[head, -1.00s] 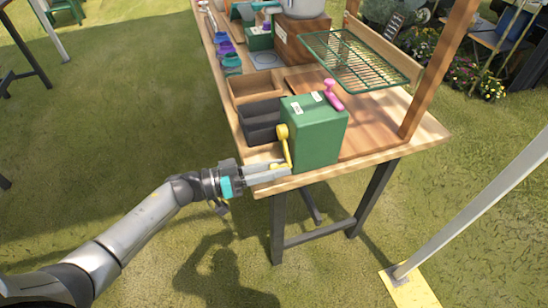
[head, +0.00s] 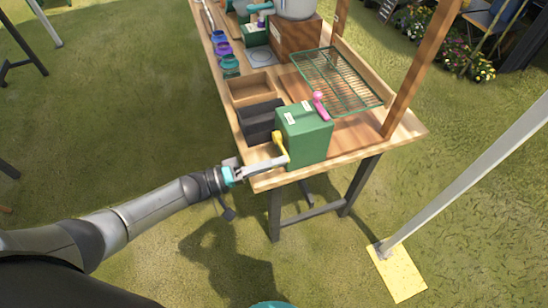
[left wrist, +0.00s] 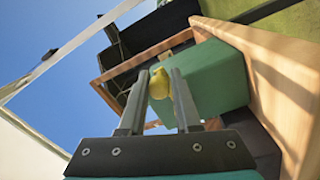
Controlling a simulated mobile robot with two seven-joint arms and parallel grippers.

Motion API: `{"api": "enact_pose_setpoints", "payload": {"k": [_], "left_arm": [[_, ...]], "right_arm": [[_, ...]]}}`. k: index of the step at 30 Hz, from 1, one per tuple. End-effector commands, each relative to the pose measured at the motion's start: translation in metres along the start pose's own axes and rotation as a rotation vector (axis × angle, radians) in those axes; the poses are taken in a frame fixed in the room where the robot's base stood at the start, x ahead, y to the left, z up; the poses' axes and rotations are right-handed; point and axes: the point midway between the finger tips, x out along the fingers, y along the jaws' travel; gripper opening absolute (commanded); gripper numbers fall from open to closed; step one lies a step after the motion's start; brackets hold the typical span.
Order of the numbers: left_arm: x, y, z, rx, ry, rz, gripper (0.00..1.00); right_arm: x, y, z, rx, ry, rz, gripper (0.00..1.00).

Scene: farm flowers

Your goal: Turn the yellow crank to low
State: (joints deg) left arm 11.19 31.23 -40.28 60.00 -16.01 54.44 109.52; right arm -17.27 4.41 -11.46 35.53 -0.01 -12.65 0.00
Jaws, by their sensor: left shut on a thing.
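The green box (head: 304,135) stands near the front left corner of the wooden table. The yellow crank (head: 279,138) is on its left face, with its arm running down and slightly right. My left gripper (head: 277,163) is at the lower end of the crank, beside the box, and is shut on it. In the left wrist view the crank's yellow knob (left wrist: 159,84) shows between the two fingers (left wrist: 160,74), with the green box (left wrist: 215,78) just behind. My right gripper's fingers are not in view.
A green wire rack (head: 337,80) is to the right. A wooden post (head: 422,70) rises at the table's right side.

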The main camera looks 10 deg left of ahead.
Motion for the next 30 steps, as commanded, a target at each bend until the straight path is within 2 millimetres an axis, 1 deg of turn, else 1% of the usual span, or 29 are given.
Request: {"api": "enact_pose_setpoints", "payload": {"k": [1, 9, 15, 21, 30], "left_arm": [[0.003, 0.011, -0.006, -0.039, 0.003, 0.015, 0.0], [0.003, 0.024, -0.016, -0.271, 0.016, 0.017, 0.0], [0.004, 0.03, -0.024, -0.401, 0.024, 0.019, 0.0], [0.004, 0.033, -0.029, -0.483, 0.03, 0.02, 0.0], [0.004, 0.035, -0.032, -0.527, 0.035, 0.02, 0.0]], "right_arm": [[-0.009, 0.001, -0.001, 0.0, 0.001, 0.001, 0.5], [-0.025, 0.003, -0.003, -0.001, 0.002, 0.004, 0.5], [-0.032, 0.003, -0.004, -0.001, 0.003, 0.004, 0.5], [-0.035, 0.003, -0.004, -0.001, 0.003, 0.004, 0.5], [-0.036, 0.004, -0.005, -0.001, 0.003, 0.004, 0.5]]}}
